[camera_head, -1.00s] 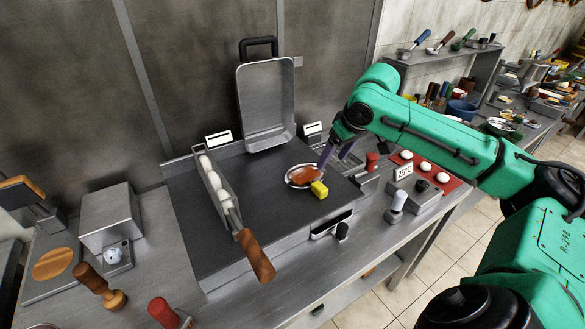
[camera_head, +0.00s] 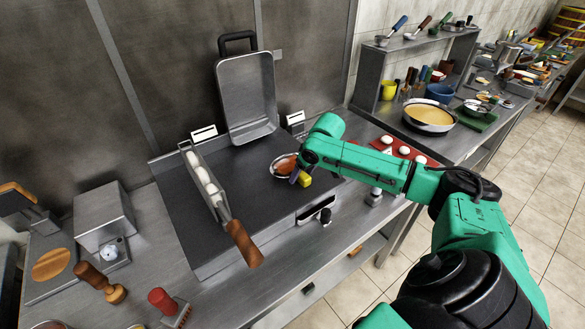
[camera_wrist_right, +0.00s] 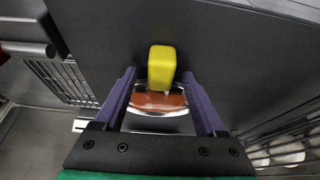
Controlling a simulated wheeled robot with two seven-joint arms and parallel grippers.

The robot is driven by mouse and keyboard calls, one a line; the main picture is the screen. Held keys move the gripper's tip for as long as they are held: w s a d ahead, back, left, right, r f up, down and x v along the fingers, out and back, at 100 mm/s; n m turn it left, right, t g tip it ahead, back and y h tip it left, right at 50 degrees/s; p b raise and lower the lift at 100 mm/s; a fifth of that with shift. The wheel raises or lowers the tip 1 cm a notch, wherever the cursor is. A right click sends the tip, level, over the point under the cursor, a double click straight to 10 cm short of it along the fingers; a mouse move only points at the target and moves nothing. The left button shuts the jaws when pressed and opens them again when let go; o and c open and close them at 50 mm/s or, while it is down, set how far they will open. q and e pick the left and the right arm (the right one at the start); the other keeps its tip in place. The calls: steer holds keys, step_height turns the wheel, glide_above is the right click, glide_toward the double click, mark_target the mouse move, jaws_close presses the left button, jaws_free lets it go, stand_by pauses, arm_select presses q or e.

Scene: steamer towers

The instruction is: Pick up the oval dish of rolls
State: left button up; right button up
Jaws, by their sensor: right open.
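The oval dish (camera_head: 279,169) is shiny metal and holds reddish-brown food (camera_head: 286,165). It sits on the right part of the dark griddle plate. A yellow block (camera_head: 305,181) is at the dish's near right edge; I cannot tell whether it is attached. My right gripper (camera_head: 298,178) is close to the dish's right side, its fingers partly hidden by the arm. In the right wrist view the open purple fingers (camera_wrist_right: 165,95) appear either side of the dish (camera_wrist_right: 150,111), with the yellow block (camera_wrist_right: 162,66) beyond. Contact cannot be told. My left gripper is out of view.
A long narrow rack (camera_head: 208,189) of white pieces, with a wooden handle, lies left of the dish on the griddle (camera_head: 178,198). An upright metal pan (camera_head: 248,95) stands behind. A red board (camera_head: 383,142) with white balls lies to the right, near a wide pan (camera_head: 429,127).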

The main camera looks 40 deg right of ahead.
jaws_close()
steer(key=shift+r, duration=0.1)
step_height(320, 180, up, 20)
steer(key=b, duration=0.1)
steer(key=c, duration=0.9)
jaws_free()
steer(key=shift+c, duration=0.2)
jaws_close()
